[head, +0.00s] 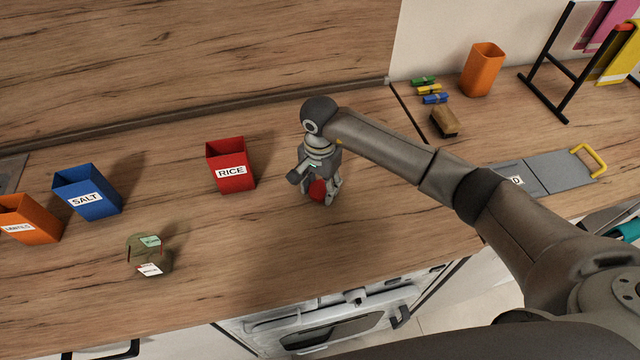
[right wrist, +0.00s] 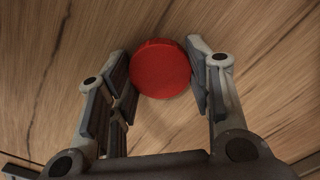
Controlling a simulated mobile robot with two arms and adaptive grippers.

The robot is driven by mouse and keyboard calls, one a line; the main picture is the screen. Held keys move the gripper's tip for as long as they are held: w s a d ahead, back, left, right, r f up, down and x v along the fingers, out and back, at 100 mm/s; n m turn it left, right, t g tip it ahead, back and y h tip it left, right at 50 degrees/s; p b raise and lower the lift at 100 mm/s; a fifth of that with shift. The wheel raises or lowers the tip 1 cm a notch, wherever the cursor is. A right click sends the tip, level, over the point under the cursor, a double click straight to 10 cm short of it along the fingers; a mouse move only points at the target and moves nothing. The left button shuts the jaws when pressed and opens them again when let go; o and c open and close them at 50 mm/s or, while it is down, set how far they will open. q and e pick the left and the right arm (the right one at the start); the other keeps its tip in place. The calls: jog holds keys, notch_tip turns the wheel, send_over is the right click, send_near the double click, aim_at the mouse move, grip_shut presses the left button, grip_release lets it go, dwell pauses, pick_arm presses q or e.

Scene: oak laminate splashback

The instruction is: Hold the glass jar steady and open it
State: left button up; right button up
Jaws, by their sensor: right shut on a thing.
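The glass jar (head: 145,256) stands on the counter at the left front, see-through and greenish, with small white and green labels. No red lid shows on it, and no gripper touches it. My right gripper (head: 325,200) points down over the counter right of the red RICE box. It is shut on a round red lid (head: 317,189), partly hidden by the fingers. In the right wrist view the lid (right wrist: 160,69) sits between the two fingertips of the gripper (right wrist: 163,75), close to the wood. My left gripper is not in view.
The red RICE box (head: 232,184), blue SALT box (head: 88,207) and an orange box (head: 28,226) stand along the back left. An orange cup (head: 482,70), coloured clips (head: 430,90) and a black rack (head: 545,85) are at the back right. The front middle counter is clear.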

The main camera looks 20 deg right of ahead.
jog(key=o, duration=1.1)
